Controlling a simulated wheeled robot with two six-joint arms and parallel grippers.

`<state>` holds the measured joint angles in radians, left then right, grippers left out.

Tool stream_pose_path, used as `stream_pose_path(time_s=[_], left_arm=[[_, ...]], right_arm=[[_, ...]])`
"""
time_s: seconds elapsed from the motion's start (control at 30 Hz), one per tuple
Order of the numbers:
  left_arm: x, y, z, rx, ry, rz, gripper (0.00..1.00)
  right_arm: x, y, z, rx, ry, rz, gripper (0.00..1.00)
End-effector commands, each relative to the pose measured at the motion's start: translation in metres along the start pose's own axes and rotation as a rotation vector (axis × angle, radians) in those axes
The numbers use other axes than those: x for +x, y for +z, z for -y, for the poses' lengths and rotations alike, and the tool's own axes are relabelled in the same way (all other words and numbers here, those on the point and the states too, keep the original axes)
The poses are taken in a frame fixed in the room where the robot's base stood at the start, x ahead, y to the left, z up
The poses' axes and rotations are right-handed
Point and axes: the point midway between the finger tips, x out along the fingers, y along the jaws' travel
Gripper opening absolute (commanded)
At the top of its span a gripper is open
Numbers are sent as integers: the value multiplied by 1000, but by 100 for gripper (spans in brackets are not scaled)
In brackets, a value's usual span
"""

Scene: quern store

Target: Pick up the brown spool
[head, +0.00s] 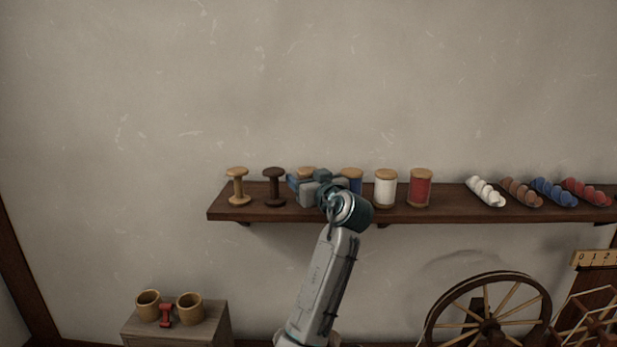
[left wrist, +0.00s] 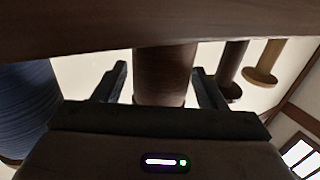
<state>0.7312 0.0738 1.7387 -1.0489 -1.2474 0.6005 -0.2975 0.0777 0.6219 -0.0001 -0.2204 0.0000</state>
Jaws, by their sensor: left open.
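The brown spool (left wrist: 165,72) stands on the shelf, with brown thread showing in the left wrist view. In the head view only its pale wooden top (head: 306,170) shows clearly; my gripper hides most of the rest. My left gripper (head: 307,182) is in front of it at the shelf. In the left wrist view the open fingers (left wrist: 162,84) lie on either side of the spool, with a visible gap at each side. My right gripper is not in view.
A blue spool (head: 355,183) stands close on the right, then white (head: 386,189) and red (head: 421,188) ones. A dark bare spool (head: 274,187) and a pale bare spool (head: 237,186) stand left. Twisted skeins (head: 486,191) lie along the shelf (head: 440,208).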

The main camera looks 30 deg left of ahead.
Motion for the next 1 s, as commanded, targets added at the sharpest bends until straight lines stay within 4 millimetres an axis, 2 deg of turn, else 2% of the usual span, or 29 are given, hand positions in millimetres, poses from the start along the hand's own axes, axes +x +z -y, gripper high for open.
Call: stream_pose_path(time_s=[0.03,0.13,0.37,0.6,0.63,1.0], left_arm=[[6,-3,0,3,-1,0,65],[12,-1,0,2,-1,0,65],[13,1,0,0,0,1,65],[12,1,0,0,0,1,20],[12,1,0,0,0,1,16],[12,-2,0,-1,0,0,16]], right_arm=[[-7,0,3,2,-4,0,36],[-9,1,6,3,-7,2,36],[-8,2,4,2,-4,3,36],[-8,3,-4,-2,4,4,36],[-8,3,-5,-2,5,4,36],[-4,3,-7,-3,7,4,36]])
